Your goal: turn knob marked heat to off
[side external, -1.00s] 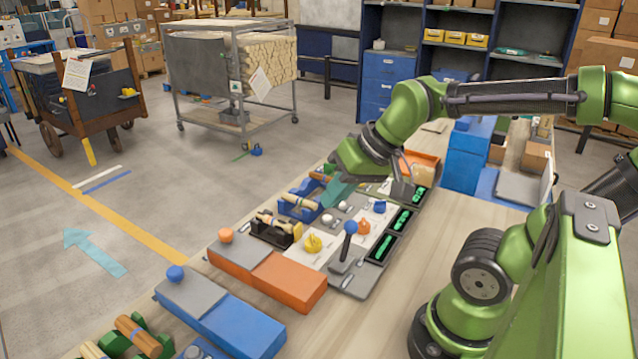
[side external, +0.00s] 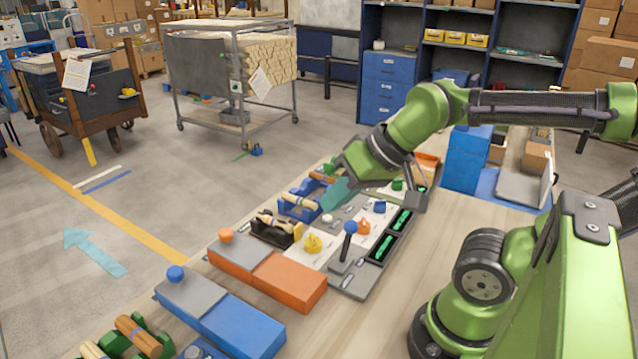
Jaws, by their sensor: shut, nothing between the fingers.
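A grey control panel (side external: 349,283) on the bench carries a yellow knob (side external: 313,243), an orange knob (side external: 364,227), a blue knob (side external: 380,206) and a green knob (side external: 397,184). The markings are too small to read, so I cannot tell which knob is marked heat or where its off position is.
A lever with a blue ball (side external: 350,227) stands upright on the near part of the panel. Green-lit displays (side external: 381,248) line its right side. Orange (side external: 288,283) and blue (side external: 238,329) boxes with round buttons lie nearer. Wooden pieces in holders (side external: 298,205) flank the panel's left.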

